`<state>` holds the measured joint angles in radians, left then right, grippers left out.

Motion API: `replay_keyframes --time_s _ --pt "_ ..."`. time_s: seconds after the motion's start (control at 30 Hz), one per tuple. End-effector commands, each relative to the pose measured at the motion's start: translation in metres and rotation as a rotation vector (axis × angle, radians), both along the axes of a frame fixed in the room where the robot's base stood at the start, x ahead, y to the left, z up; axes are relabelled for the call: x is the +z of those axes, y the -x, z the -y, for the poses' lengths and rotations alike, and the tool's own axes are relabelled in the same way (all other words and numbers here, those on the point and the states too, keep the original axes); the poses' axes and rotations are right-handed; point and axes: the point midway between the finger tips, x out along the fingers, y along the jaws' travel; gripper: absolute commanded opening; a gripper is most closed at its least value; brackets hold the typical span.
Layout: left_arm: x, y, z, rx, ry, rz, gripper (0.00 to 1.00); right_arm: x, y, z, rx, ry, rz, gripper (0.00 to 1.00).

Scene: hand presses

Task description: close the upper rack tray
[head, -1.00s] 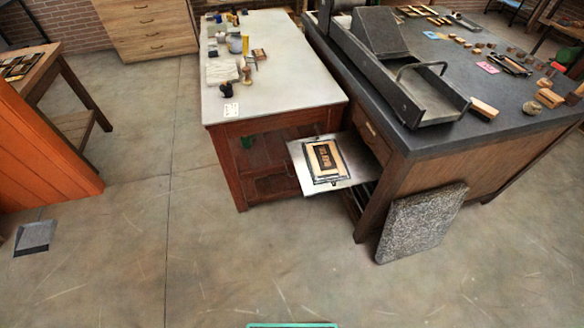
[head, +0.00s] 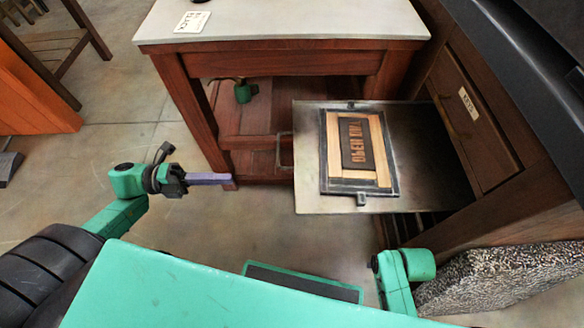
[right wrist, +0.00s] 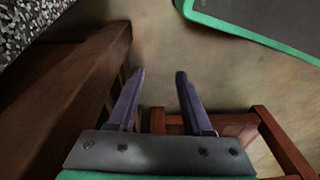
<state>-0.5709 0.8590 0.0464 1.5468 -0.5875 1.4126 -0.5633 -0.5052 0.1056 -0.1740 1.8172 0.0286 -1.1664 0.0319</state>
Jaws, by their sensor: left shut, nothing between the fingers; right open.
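The upper rack tray (head: 425,130), a flat grey metal sheet, sticks out to the left from the dark wooden cabinet in the head view. A loop handle (head: 283,150) is on its left edge. A framed type forme (head: 358,150) lies on it. My left gripper (head: 222,179) is left of the tray, apart from the handle, with its fingers together and empty. My right gripper (right wrist: 158,85) shows in the right wrist view with its fingers apart and nothing between them. In the head view only part of my right arm shows, below the tray; its fingers are hidden there.
A red-brown table (head: 290,60) with a pale top stands behind and left of the tray. A green oil can (head: 243,92) sits on its lower shelf. A speckled stone slab (head: 500,280) leans by the cabinet (head: 480,150).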

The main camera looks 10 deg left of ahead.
Motion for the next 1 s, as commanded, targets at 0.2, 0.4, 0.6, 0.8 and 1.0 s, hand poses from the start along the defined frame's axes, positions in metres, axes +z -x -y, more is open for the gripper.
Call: replay_keyframes --time_s 0.2,0.4,0.6,0.8,1.0 --pt "0.004 -0.009 0.034 0.004 0.006 0.001 0.0 0.005 0.0 0.0 0.001 -0.001 0.001 0.5" --pt "0.004 -0.021 0.077 0.006 0.007 0.001 0.0 0.009 -0.002 -0.001 0.002 -0.003 0.004 0.5" --pt "0.004 -0.031 0.115 0.008 0.007 0.0 0.0 0.014 -0.004 -0.003 0.004 -0.006 0.006 0.5" --pt "0.003 -0.035 0.132 0.008 0.005 -0.004 0.0 0.018 -0.004 -0.003 0.006 -0.006 0.002 0.5" --pt "0.003 -0.035 0.132 0.008 0.004 -0.004 0.0 0.02 -0.005 -0.004 0.006 -0.008 0.008 0.5"
